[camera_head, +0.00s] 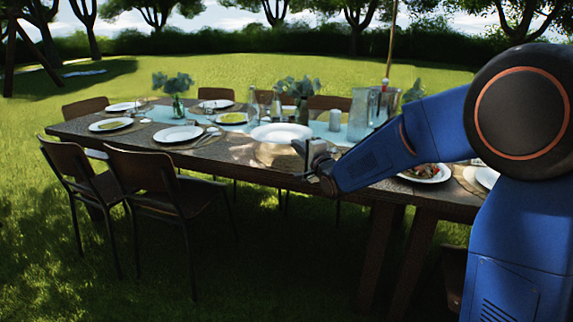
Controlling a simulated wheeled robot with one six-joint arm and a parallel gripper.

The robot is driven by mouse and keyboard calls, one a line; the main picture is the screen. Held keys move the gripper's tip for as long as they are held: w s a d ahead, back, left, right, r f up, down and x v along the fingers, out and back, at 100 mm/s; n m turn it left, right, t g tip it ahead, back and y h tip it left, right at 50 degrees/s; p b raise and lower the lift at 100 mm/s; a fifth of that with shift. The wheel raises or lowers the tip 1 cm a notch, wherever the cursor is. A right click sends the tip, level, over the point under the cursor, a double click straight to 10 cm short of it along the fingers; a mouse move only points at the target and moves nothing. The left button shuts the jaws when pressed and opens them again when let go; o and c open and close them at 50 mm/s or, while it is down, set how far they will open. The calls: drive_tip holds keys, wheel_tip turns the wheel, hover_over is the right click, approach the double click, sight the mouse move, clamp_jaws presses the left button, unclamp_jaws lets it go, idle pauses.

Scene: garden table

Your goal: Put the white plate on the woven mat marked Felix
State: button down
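Several white plates are on the long table; which one the task means I cannot tell. The large white plate (282,132) in the middle is nearest my gripper. A woven mat (268,155) shows bare just in front of it at the near edge. No name, Felix or other, is legible on any mat. My gripper (304,150) is at the near table edge, by the right front side of that plate. Its fingers are small and dark here, so I cannot tell whether they are open, shut or touching the plate.
White plates (178,134) on woven mats line the table (228,156). Vases, glasses and a clear pitcher (362,108) stand along the middle. Chairs (150,180) stand at the near left side.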

wheel_tip(320, 180, down, 9)
drive_tip(key=shift+f, duration=0.15)
idle(0.4)
drive_tip(key=c, duration=2.4)
unclamp_jaws()
drive_tip(key=shift+f, duration=0.1)
drive_tip(key=shift+c, duration=0.2)
drive_tip(key=shift+o, duration=0.8)
drive_tip(key=v, duration=1.2)
